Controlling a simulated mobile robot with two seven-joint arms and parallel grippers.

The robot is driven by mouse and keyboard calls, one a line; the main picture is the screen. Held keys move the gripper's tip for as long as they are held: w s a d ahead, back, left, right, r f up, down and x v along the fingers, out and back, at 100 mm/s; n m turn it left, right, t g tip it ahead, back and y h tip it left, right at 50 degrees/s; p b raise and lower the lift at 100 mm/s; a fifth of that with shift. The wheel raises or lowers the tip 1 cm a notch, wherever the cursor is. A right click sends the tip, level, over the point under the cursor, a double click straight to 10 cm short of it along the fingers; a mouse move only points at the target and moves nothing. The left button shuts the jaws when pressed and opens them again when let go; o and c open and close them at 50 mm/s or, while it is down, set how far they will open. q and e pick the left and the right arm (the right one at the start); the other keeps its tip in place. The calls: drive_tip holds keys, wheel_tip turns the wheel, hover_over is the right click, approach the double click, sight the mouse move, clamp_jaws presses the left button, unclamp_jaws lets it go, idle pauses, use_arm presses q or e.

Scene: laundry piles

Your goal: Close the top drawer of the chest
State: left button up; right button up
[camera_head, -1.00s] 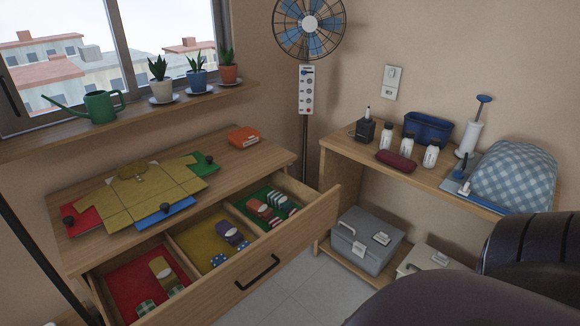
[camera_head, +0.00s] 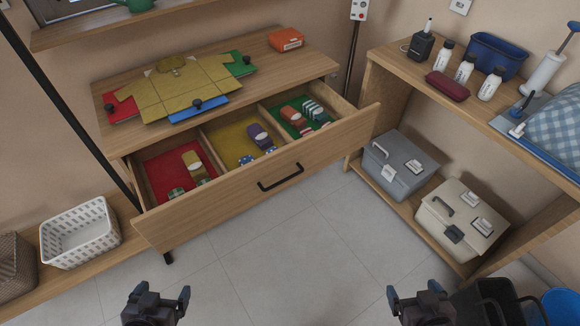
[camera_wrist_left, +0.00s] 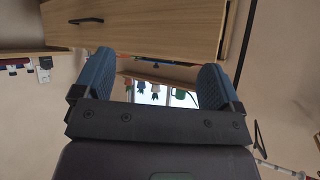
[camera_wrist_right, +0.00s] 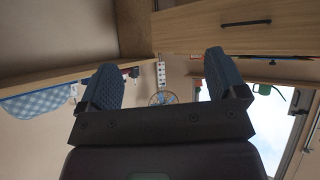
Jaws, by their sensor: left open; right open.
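The wooden chest (camera_head: 112,135) stands against the wall with its top drawer (camera_head: 225,205) pulled out. The drawer front has a black bar handle (camera_head: 281,177). Inside are red, yellow and green compartments with rolled clothes. My left gripper (camera_head: 160,293) is open and empty, low in front of the drawer and apart from it. My right gripper (camera_head: 414,291) is also open and empty, further right and apart from the drawer. The handle also shows in the left wrist view (camera_wrist_left: 86,20) and the right wrist view (camera_wrist_right: 246,22).
A yellow shirt (camera_head: 170,88) lies on a coloured folding board on the chest top, beside an orange item (camera_head: 286,40). A white basket (camera_head: 80,232) stands left on a low shelf. A shelf unit with a grey box (camera_head: 400,165) and cream box (camera_head: 462,220) stands right. The floor between is clear.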

use_arm(q)
drive_tip(key=shift+s+d+f, duration=0.1)
drive_tip(key=shift+s+f, duration=0.05)
drive_tip(key=shift+s, duration=0.05)
drive_tip(key=shift+c, duration=0.4)
